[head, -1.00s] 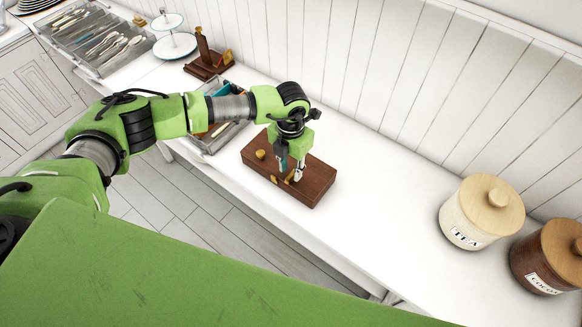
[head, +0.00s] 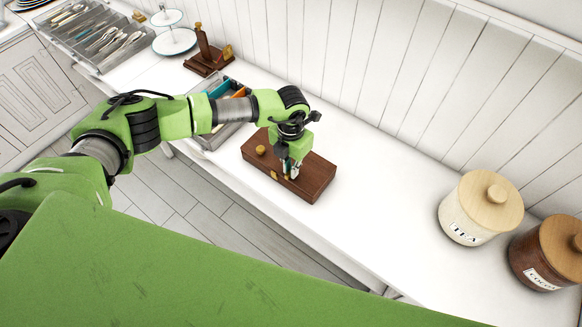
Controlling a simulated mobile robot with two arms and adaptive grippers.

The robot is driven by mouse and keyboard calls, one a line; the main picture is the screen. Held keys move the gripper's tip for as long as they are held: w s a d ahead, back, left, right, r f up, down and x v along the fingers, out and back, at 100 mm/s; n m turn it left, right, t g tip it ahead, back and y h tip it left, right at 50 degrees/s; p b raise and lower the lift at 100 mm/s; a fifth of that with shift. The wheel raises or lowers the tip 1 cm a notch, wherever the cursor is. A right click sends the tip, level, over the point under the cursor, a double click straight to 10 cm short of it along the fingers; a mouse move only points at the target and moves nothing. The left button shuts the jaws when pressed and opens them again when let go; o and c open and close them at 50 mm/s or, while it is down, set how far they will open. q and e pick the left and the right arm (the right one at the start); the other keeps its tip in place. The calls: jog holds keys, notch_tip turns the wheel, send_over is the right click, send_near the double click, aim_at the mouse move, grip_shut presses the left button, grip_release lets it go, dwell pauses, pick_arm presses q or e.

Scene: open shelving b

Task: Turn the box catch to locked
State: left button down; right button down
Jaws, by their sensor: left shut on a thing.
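A dark brown wooden box (head: 315,180) lies on the white counter in the middle of the head view. A round brass knob (head: 261,150) sits on its left part. A small brass piece (head: 274,175) shows at its front edge, close to the fingers. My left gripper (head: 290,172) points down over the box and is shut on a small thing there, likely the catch. The fingers hide most of that thing, so I cannot tell how the catch is turned. My right gripper is not in view.
A grey tray (head: 212,140) with coloured items stands just left of the box. A brown wooden stand (head: 208,62), a tiered plate stand (head: 174,42) and a cutlery tray (head: 72,22) are farther back. Tea (head: 466,228) and cocoa (head: 530,275) canisters stand right. Counter between is clear.

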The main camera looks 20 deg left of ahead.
pick_arm(q)
jog(key=shift+f+m+b, duration=0.15)
jog(key=shift+m+b, duration=0.25)
jog(key=shift+b, duration=0.15)
jog(key=m+b, duration=1.3)
jog(key=b, duration=0.5)
jog(key=shift+f+m, duration=0.1)
jog(key=shift+m, duration=0.3)
jog(key=shift+r+m+b, duration=0.25)
jog(key=shift+m+b, duration=1.3)
jog(key=shift+m, duration=0.05)
jog(key=c, duration=2.1)
grip_release()
jog(key=shift+c, duration=0.2)
notch_tip(320, 180, up, 12)
